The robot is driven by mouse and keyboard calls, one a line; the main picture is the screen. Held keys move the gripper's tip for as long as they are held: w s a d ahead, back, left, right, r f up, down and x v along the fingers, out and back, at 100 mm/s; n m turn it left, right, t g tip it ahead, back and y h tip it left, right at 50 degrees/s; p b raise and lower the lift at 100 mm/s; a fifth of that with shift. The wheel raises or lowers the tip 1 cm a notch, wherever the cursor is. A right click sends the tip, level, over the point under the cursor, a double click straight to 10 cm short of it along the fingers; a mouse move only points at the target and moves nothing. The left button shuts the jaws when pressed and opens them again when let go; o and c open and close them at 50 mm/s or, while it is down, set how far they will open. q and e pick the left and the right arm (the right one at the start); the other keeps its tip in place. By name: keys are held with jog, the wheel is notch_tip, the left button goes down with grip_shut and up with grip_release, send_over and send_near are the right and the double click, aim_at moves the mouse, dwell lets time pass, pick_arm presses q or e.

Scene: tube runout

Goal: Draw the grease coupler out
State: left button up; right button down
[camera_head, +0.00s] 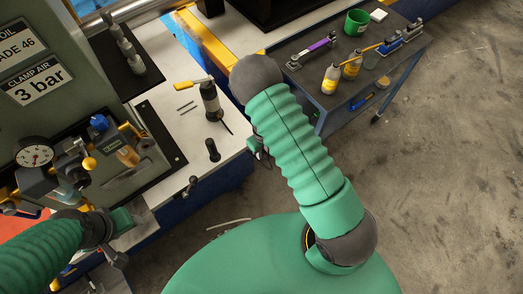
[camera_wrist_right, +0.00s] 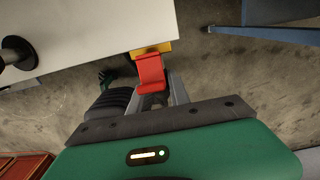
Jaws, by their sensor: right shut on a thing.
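In the right wrist view, my right gripper (camera_wrist_right: 157,92) is shut on a red piece (camera_wrist_right: 150,74) with a yellow block (camera_wrist_right: 151,49) at its far end. The red piece lies between the two grey fingers, close to the white bench edge. I cannot tell for sure whether this is the grease coupler. In the head view, my right arm hides most of this gripper; a small green and dark part (camera_head: 257,148) shows by the bench edge. My left gripper (camera_head: 122,222) is at lower left, below the machine panel, and its fingers are unclear.
A white bench (camera_head: 190,140) carries a dark bottle with a yellow lever (camera_head: 210,100) and black knobs. A gauge (camera_head: 36,156) and fittings sit on the left machine. A grey cart (camera_head: 330,100) at upper right holds bottles and a green cup (camera_head: 357,22). Open floor (camera_head: 450,170) lies right.

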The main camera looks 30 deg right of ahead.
jog(key=shift+s+a, duration=0.15)
jog(key=shift+s, duration=0.1)
pick_arm(q)
jog(key=f+b, duration=0.4)
jog(key=shift+a+f, duration=0.1)
jog(key=shift+a, duration=0.1)
pick_arm(e)
jog(key=s+d, duration=0.1)
jog(key=s, duration=0.7)
jog(key=shift+s, duration=0.35)
